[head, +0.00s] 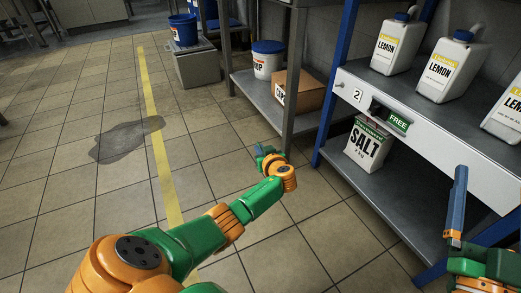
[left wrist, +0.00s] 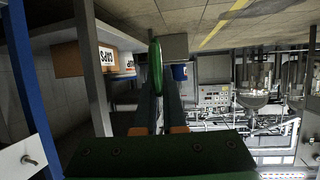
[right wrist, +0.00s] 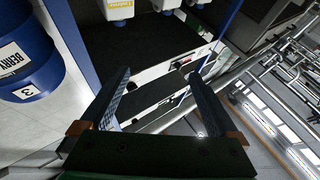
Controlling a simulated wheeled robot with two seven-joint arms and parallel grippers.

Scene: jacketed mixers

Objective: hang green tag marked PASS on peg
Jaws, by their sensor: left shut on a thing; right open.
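My left gripper (head: 264,153) is out in front of the blue shelf post, over the floor. It is shut on a green tag (left wrist: 156,62), seen edge-on between the fingers in the left wrist view, so its marking cannot be read. A small peg (head: 340,86) sticks out of the white shelf front left of the number 2; a peg also shows at the lower left of the left wrist view (left wrist: 30,160). The gripper is left of the peg and lower in the head picture, apart from it. My right gripper (right wrist: 160,88) is open and empty, at the right in the head view.
A green FREE label (head: 397,121) is on the white shelf front. Lemon jugs (head: 390,45) stand above and a salt package (head: 367,146) below. A cardboard box (head: 300,92) and white bucket (head: 267,60) sit on the neighbouring shelf. A dark wet patch (head: 125,139) marks the open floor.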

